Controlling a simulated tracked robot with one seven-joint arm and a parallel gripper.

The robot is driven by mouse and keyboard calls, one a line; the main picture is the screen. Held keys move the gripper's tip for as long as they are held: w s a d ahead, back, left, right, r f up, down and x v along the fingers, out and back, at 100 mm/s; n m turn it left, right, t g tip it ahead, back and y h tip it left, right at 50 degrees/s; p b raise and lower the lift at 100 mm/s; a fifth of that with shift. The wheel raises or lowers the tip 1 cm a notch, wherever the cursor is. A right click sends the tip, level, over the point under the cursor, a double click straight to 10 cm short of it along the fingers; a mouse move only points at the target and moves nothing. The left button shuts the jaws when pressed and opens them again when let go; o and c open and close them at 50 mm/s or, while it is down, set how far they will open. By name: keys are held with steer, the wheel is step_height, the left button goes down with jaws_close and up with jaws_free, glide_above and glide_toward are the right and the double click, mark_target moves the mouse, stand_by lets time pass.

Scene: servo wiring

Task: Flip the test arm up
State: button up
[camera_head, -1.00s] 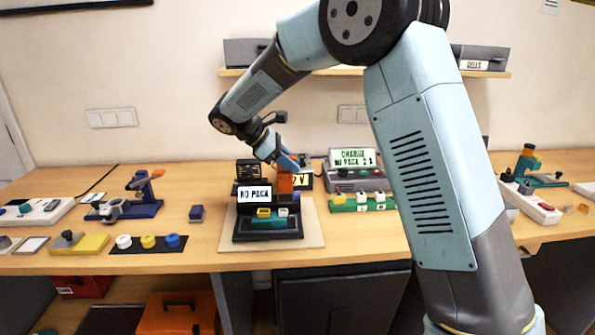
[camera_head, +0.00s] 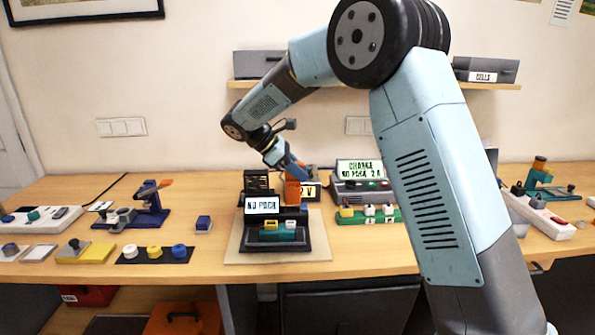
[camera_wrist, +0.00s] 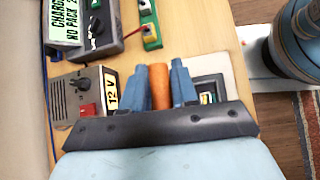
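My gripper (camera_head: 298,172) comes down from the upper left to the top of this orange piece. In the wrist view the blue fingers of my gripper (camera_wrist: 160,84) lie close on both sides of the orange piece (camera_wrist: 160,90), with no clear gap. They look shut on it. The fingers hide part of its sides and its hinge is not visible.
Behind the tester are a "12 V" unit (camera_head: 309,192) and a charger (camera_head: 361,183) reading "CHARGE NO PACK 2 A". A green strip (camera_head: 368,217) lies to the right. A blue stand with an orange lever (camera_head: 148,205) stands left.

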steer(key=shift+o, duration=1.2)
steer(key=shift+r, duration=0.1)
steer(key=shift+a, duration=0.1)
steer(key=v, duration=1.3)
steer(key=shift+a, duration=0.3)
steer(key=shift+r, duration=0.2)
